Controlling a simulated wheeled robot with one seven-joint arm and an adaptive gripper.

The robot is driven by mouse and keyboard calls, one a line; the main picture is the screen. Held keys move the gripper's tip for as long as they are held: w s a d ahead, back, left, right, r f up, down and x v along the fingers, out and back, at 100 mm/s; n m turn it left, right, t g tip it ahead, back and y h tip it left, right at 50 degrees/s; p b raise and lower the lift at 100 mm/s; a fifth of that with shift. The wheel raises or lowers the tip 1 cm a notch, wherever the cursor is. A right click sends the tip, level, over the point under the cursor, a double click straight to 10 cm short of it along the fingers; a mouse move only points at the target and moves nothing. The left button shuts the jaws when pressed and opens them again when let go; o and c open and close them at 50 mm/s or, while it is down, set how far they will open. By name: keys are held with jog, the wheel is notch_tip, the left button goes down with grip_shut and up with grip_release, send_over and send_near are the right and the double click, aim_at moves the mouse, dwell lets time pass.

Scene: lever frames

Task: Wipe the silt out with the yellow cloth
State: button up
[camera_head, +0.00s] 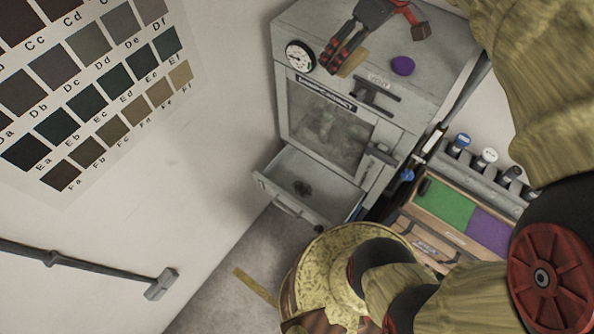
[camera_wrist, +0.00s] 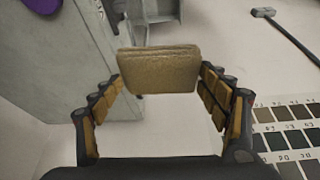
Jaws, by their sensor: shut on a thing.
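My gripper (camera_head: 345,55) is above the top of the grey cabinet, near its round gauge. It is shut on the yellow-brown cloth (camera_wrist: 158,70), a folded pad between the fingertips in the wrist view. A tan piece of it shows beside the fingers in the head view (camera_head: 353,63). The grey cabinet (camera_head: 420,75) has a murky window in its front. Below it, a drawer (camera_head: 275,182) is pulled open. A small dark clump (camera_head: 302,188), perhaps the silt, lies on the drawer floor, apart from the cloth.
A purple round thing (camera_head: 403,65) sits on the cabinet top, right of my gripper. A dark handle (camera_head: 379,88) juts from the front. A case with green and purple panels (camera_head: 445,205) and several bottles stand at right. A long-handled tool (camera_head: 160,284) is at lower left.

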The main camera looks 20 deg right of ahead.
jog(key=w+a+f+m, duration=0.2)
jog(key=w+a+f, duration=0.1)
jog(key=f, duration=0.9)
jog(key=w+a+f+m+h, duration=0.1)
jog(key=w+a+f+m, duration=0.1)
jog(key=f, duration=1)
jog(key=w+a+f+m+h, duration=0.1)
jog(key=w+a+f, duration=0.2)
jog(key=f, duration=1)
jog(key=shift+w+a+m+t, duration=0.3)
jog(key=shift+w+a+m, duration=0.1)
jog(key=shift+a, duration=0.3)
